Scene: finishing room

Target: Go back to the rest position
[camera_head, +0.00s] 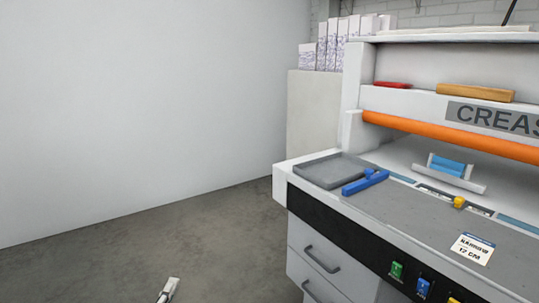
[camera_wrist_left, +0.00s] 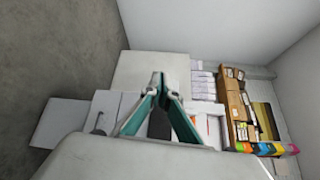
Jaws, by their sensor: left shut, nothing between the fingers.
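My left gripper (camera_head: 169,290) shows at the bottom edge of the head view, low over the bare floor and left of the creasing machine. Only its end shows there. In the left wrist view its two green-lined fingers (camera_wrist_left: 158,82) meet at the tips, with nothing between them. It is apart from the machine. My right gripper is in neither view.
The creasing machine (camera_head: 420,212) fills the right side, with a grey tray (camera_head: 322,171), a blue handled tool (camera_head: 365,182) and an orange bar (camera_head: 450,136). White-wrapped stacks (camera_head: 330,47) stand behind. The floor (camera_head: 210,240) at left is clear up to the wall (camera_head: 130,110).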

